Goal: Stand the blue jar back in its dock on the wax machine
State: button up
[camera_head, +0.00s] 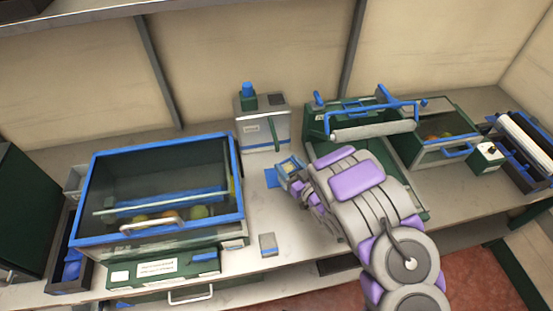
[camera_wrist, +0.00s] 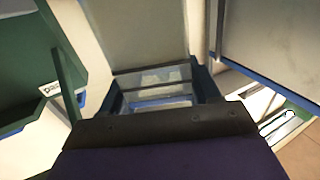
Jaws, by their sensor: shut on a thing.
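My gripper (camera_head: 290,172) is at the middle of the counter, in front of the grey and green machine (camera_head: 280,128) that looks like the wax machine. It is shut on a small blue-edged, clear-looking thing, which I take to be the blue jar (camera_head: 289,164). In the wrist view this jar (camera_wrist: 158,88) shows between dark blue side pieces, just beyond the dark gripper body. It is apart from the machine, as far as the head view shows. The gripper partly hides its lower part. I cannot make out the dock clearly.
A blue-framed glass case (camera_head: 160,190) with fruit stands left. A green machine with a roller (camera_head: 372,130) stands right, close to my arm. A small grey block (camera_head: 268,244) lies near the front edge. Bare counter lies between.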

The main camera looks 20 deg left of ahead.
jog(key=w+a+f+b, duration=0.1)
jog(key=w+a+f, duration=0.2)
jog(key=w+a, duration=0.1)
jog(key=shift+a, duration=0.9)
jog(key=shift+f, duration=0.15)
jog(key=o, duration=1.3)
jog(key=shift+f+b, duration=0.15)
jog(key=shift+b, duration=0.3)
